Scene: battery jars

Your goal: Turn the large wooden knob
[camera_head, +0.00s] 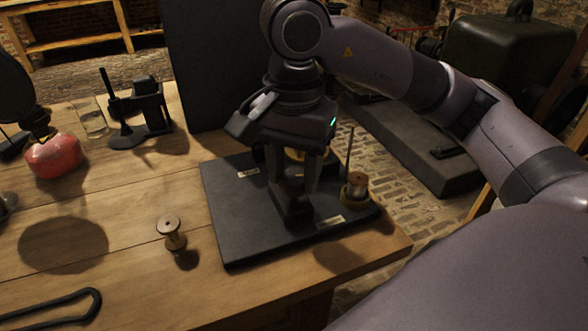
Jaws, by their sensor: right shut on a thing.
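A black board (232,215) lies on the right end of the wooden table, with two small pale labels on it. My right gripper (293,197) reaches down from above onto the middle of the board. Its fingers are shut on a dark piece standing on the board, which I take to be the large wooden knob; the fingers and shadow hide most of it, so its turn position cannot be told. A yellowish round part (295,154) shows partly behind the fingers. A spool-like post (355,188) with a thin upright rod beside it stands at the board's right side. My left gripper is not in view.
A small spool (172,232) stands on the table (130,205) left of the board. A black bent loop (60,305) lies at the front left.

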